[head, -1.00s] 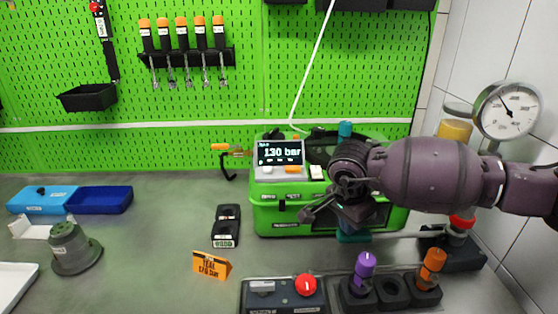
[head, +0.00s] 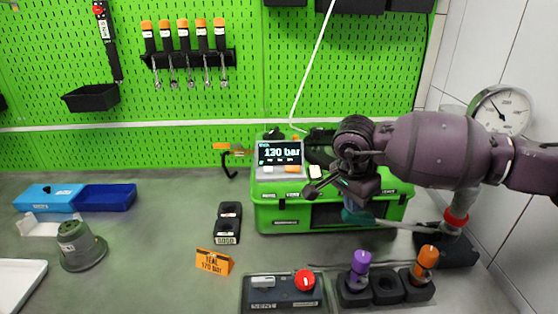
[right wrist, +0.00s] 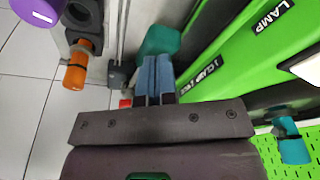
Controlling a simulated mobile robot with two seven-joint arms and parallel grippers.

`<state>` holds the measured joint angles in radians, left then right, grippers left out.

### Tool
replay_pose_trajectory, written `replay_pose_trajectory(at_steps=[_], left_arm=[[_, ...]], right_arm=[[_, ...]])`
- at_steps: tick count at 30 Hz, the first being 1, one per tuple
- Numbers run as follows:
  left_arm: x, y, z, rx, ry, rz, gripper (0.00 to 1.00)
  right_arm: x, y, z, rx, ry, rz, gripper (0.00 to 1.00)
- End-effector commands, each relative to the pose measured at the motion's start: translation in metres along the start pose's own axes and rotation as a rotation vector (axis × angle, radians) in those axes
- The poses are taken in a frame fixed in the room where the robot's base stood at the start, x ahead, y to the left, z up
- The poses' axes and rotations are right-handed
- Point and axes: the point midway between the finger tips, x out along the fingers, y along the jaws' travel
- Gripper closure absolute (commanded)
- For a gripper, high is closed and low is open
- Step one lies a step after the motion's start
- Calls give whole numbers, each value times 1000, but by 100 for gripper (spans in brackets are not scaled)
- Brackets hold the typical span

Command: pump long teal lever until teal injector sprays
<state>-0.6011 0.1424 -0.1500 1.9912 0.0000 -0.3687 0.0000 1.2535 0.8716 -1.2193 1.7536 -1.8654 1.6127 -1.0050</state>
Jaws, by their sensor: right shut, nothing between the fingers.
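The long lever's teal grip (head: 356,214) shows below my right gripper (head: 348,200), and its grey bar runs right to the red-collared pump (head: 456,218). In the right wrist view my blue-grey fingertips (right wrist: 157,76) are pressed together, empty, close to the teal grip (right wrist: 158,42); I cannot tell whether they touch. The teal injector (right wrist: 293,146) shows at the lower right of that view and is hidden behind my arm in the head view. No spray is visible. The green tester's display (head: 280,153) reads 130 bar. My left gripper is not in view.
An orange sign (head: 214,261) reads TEAL with a bar value. A box with a red button (head: 305,281), a purple-topped injector (head: 360,263) and an orange-topped injector (head: 427,258) stand in front. A round gauge (head: 502,110) is at the right.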

Motion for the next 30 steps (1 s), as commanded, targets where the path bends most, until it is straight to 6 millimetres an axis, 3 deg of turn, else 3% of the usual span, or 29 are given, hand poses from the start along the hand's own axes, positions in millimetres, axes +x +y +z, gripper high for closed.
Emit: replay_pose_trajectory(at_steps=[30], left_arm=[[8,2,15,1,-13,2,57]], right_arm=[[23,-1,7,0,1,1,100]])
